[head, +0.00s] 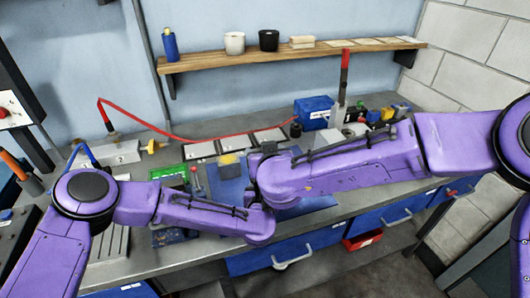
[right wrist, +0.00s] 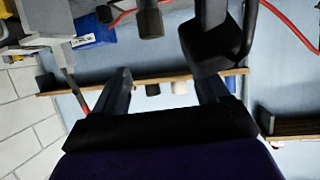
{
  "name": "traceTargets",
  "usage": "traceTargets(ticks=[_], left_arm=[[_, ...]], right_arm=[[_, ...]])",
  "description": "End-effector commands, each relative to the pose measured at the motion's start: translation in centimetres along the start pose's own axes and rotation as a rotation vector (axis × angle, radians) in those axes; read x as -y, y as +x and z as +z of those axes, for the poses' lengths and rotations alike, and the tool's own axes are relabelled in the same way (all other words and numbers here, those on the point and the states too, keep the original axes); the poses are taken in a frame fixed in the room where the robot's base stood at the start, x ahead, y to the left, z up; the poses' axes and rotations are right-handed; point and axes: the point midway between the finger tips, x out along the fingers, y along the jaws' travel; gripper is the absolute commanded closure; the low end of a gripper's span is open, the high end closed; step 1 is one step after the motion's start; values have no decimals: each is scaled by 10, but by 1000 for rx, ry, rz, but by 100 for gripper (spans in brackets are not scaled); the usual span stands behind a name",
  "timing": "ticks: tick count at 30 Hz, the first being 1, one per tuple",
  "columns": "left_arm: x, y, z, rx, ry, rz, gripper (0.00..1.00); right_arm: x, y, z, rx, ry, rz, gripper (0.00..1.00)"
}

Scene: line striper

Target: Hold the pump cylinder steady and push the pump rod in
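In the head view my two purple arms meet over the middle of the bench, and their links hide both grippers. In the right wrist view, which is upside down, the two dark fingers of my right gripper (right wrist: 165,82) stand apart with nothing visible between them. A dark blocky shape (right wrist: 215,48) is close by the right-hand finger, and a short black cylindrical piece (right wrist: 150,22) shows above the gap. I cannot tell whether these are pump parts or my left gripper. I cannot make out the pump cylinder or rod for sure in either view.
A blue mat (head: 232,190) lies under my arms, with a yellow-topped piece (head: 230,159) and a red-knobbed lever (head: 195,178) beside it. A blue bin (head: 314,112) stands behind. A red hose (head: 190,138) runs along the back, below a wooden shelf (head: 270,58).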

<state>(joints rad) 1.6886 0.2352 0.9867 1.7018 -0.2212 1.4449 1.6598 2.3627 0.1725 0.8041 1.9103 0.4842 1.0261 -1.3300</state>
Motion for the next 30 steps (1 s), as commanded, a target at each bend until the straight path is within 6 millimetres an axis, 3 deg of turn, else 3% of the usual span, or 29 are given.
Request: traceTargets(ticks=[10, 30], left_arm=[[0, 0, 2, 3, -1, 0, 100], [0, 0, 2, 3, -1, 0, 100]], right_arm=[[0, -4, -1, -1, 0, -1, 25], [0, -61, -1, -2, 0, 0, 25]])
